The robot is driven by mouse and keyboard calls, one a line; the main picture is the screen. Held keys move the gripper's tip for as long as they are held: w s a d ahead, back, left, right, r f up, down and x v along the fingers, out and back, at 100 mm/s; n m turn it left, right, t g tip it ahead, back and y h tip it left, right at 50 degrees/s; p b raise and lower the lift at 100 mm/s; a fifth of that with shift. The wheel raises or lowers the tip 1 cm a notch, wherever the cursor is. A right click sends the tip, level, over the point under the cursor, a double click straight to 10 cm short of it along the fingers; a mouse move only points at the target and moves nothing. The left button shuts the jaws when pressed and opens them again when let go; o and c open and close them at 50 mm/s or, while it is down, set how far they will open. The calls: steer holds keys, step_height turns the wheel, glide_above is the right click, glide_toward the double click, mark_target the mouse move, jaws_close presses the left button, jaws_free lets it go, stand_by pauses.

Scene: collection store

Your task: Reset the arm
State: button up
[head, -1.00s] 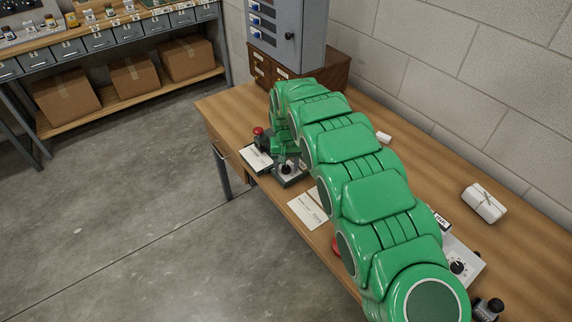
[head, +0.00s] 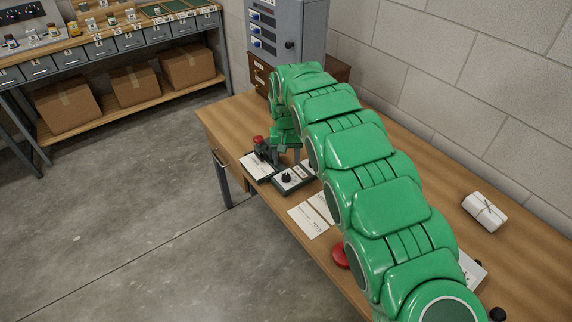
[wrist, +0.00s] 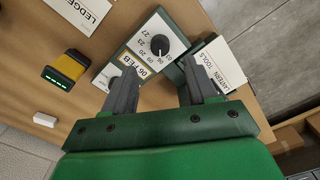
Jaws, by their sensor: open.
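The day dial is a black round knob (wrist: 158,46) on a pale-faced dark green box (wrist: 143,62). Numbers ring the knob, and a label beside it seems to read 06 FEB. I cannot tell which number the knob points to. In the head view the knob (head: 286,177) and box (head: 296,184) sit near the desk's front edge. My gripper (wrist: 161,82) is open and empty, its two fingers apart on the near side of the box, not around the knob. In the head view my green arm largely hides the gripper.
A stamp with a red knob (head: 258,140) and a white card (head: 256,166) are close by the box. In the wrist view a yellow-and-black device (wrist: 66,68), a small white block (wrist: 44,119) and a LEDGER card (wrist: 88,12) lie nearby. A tied white bundle (head: 484,211) is farther right.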

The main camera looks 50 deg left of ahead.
steer(key=shift+r, duration=0.2)
steer(key=shift+w, duration=0.1)
stand_by(0.4)
